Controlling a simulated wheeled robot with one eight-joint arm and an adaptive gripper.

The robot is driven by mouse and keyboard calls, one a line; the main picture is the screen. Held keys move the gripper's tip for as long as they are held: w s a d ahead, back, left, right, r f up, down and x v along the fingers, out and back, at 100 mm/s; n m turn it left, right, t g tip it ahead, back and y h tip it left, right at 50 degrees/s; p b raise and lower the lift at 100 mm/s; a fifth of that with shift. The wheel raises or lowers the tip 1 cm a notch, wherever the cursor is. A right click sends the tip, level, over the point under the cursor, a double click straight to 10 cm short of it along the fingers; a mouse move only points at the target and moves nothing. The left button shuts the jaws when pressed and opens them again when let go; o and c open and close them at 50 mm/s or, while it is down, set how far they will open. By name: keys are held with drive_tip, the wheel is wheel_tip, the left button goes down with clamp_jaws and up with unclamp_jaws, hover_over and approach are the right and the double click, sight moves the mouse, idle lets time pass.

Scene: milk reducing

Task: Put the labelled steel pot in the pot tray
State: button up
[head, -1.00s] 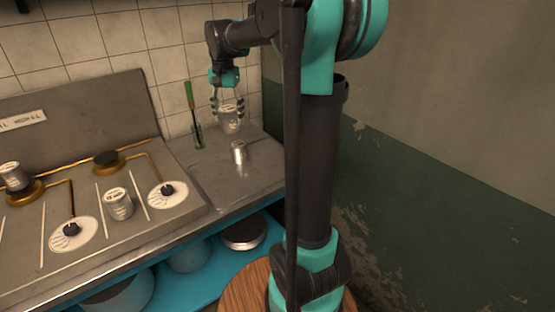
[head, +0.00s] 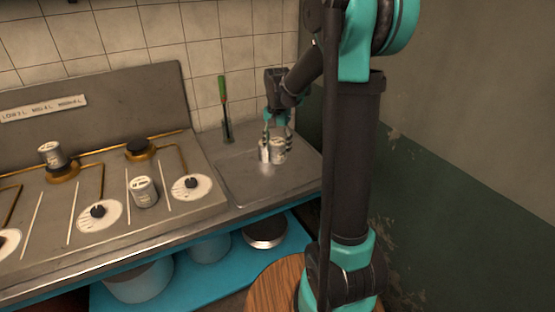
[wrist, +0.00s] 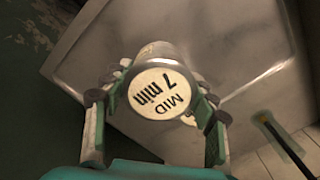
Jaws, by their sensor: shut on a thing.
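My gripper (head: 277,138) is shut on a steel pot (head: 278,152) at the right of the counter. In the wrist view, the fingers (wrist: 158,108) clasp its sides, and its round white lid label (wrist: 163,93) reads "MID 7 min". The held pot is low over the steel pot tray (head: 240,184); I cannot tell whether its base touches. The tray also fills much of the wrist view (wrist: 245,50). Another small steel pot (head: 264,151) stands in the tray, close at the left of the held pot and partly hidden by the gripper.
The stove at left has a pot on a burner (head: 51,154), a bare burner (head: 140,149) and a pot (head: 144,192) between white dials. A green-handled tool (head: 224,100) stands upright behind the tray. Tile wall is behind; a blue shelf (head: 185,290) with vessels is below.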

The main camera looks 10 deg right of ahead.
sight(277, 159)
drive_tip(key=shift+f, duration=2.75)
drive_tip(key=o, duration=1.3)
drive_tip(key=shift+f, duration=0.1)
drive_tip(key=shift+o, duration=0.2)
wheel_tip(277, 159, up, 12)
drive_tip(key=shift+s, duration=0.1)
drive_tip(key=shift+s+d+f, duration=0.1)
drive_tip(key=shift+s, duration=0.2)
drive_tip(key=s+d+f+n+t, duration=0.2)
drive_tip(key=s+f, duration=0.4)
drive_tip(key=s, duration=0.5)
drive_tip(key=s+d+f+n+t, duration=0.2)
drive_tip(key=s+f+n, duration=0.3)
drive_tip(key=s, duration=0.6)
wheel_tip(277, 159, down, 2)
drive_tip(key=shift+s+d+f, duration=0.2)
drive_tip(key=shift+s, duration=0.15)
